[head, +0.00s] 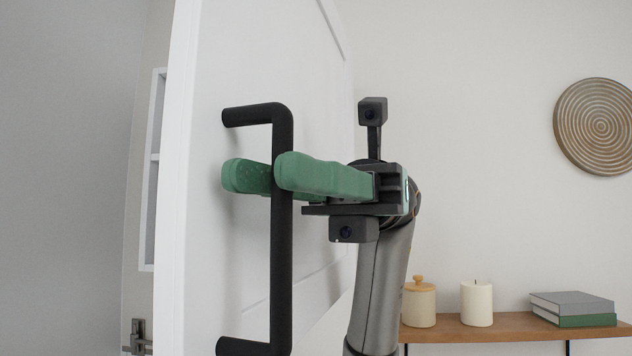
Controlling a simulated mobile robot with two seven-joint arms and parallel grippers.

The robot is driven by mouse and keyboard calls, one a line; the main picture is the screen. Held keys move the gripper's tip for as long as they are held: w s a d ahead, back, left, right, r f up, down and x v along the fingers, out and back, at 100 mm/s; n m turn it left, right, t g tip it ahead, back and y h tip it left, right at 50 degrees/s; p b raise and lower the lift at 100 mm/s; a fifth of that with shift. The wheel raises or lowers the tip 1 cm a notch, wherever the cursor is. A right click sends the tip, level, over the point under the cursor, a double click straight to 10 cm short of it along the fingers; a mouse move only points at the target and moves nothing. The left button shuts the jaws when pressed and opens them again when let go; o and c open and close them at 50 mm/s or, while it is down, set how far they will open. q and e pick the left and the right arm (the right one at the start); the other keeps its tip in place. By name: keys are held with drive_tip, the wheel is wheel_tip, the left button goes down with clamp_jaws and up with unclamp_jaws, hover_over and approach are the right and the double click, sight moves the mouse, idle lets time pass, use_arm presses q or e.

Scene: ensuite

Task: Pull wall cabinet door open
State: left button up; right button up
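The white cabinet door (235,70) fills the left-middle of the head view, seen at a slant with its edge towards the left. A black bar handle (282,250) stands upright on its face, joined to the door by a short arm at the top and one at the bottom. My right gripper (262,177) has its green fingers on either side of the upright bar, one in front and one behind on the door side. It looks shut on the bar, though the contact behind it is hidden. My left gripper is not in view.
Behind the door edge at left show a white-framed opening (148,190) and a metal fitting (137,338). At right, a wooden shelf (470,332) holds a lidded jar (419,305), a candle (476,304) and books (572,304). A round ornament (598,127) hangs on the wall.

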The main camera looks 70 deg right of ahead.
drive_tip(key=s+d, duration=0.1)
drive_tip(key=d, duration=1)
drive_tip(key=shift+d, duration=0.4)
drive_tip(key=shift+s, duration=0.1)
